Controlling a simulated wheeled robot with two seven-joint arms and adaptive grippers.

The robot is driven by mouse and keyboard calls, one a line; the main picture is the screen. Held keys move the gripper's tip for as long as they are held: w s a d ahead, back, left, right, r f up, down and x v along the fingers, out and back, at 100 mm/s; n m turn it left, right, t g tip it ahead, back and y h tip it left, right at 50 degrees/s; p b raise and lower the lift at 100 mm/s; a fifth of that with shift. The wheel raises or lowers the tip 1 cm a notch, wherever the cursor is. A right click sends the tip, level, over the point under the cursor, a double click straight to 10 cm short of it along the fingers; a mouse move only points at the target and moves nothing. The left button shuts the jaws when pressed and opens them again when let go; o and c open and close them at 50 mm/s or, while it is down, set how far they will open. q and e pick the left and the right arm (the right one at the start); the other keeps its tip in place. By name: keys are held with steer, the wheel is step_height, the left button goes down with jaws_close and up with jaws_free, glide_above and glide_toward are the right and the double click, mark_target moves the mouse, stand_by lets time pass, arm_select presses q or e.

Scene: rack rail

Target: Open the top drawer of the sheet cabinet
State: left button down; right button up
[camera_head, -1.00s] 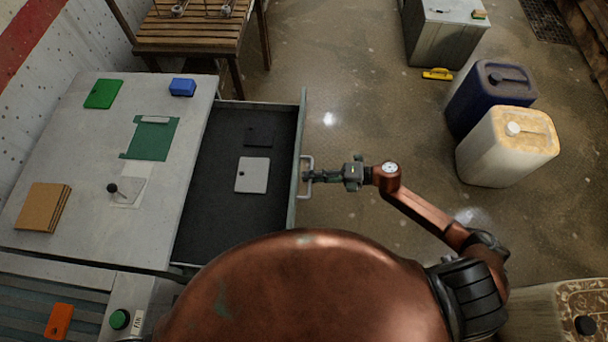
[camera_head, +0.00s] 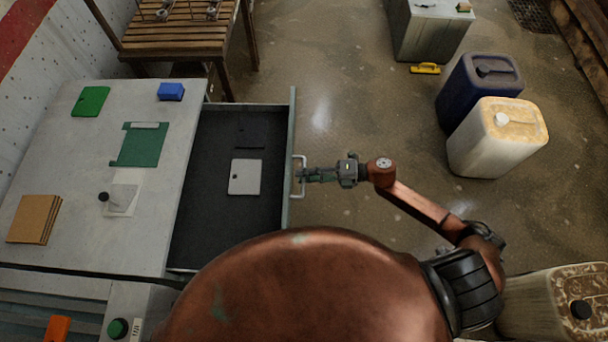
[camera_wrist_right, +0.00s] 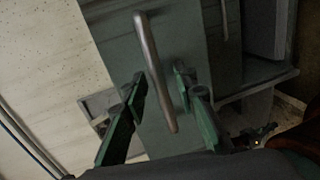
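The sheet cabinet (camera_head: 125,225) stands at the left in the head view. A drawer (camera_head: 225,210) just under its top is pulled well out to the right, its dark inside showing. The drawer's pale bar handle (camera_head: 303,178) is on its front; it also shows in the wrist view (camera_wrist_right: 155,75). My right gripper (camera_head: 306,175) is at the handle. In the wrist view its two green fingers (camera_wrist_right: 160,88) are spread on either side of the bar, with gaps, so it looks open. My left gripper is not in view.
A light plate (camera_head: 245,177) and a dark plate (camera_head: 251,134) lie in the drawer. Blue (camera_head: 479,90) and cream (camera_head: 497,138) jerrycans stand on the floor at the right. A slatted wooden table (camera_head: 180,42) is behind. The floor between handle and jerrycans is clear.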

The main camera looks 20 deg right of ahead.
steer(key=v, duration=1.1)
steer(key=shift+d, duration=0.3)
steer(key=shift+f, duration=0.1)
steer(key=w+d+f+m+t+h, duration=0.35)
steer(key=d+f+m, duration=0.3)
steer(key=f, duration=0.25)
steer(key=w+d+f+m+t+h, duration=0.25)
steer(key=d+f+m+t, duration=0.2)
steer(key=f+m, duration=0.35)
steer(key=s+d+f+m+g+h, duration=0.1)
steer(key=s+d+f+m+h, duration=0.15)
steer(key=f, duration=0.25)
steer(key=s+d+f+m+h, duration=0.1)
steer(key=s+d+f+h, duration=0.15)
steer(key=f, duration=0.25)
steer(key=s+d+f+m+g+h, duration=0.2)
steer(key=s+f+m+g+h, duration=0.35)
steer(key=s+f, duration=1.6)
steer(key=s+a+f+m+g, duration=0.2)
steer(key=s, duration=0.5)
steer(key=s+a+f+m+g+y, duration=0.1)
steer(key=s+a+f+m, duration=0.1)
steer(key=s, duration=0.6)
steer(key=s+a+f+m+g, duration=0.2)
steer(key=s+a+f+m, duration=0.1)
steer(key=s, duration=0.5)
steer(key=shift+a+g, duration=0.35)
steer(key=shift+a, duration=0.15)
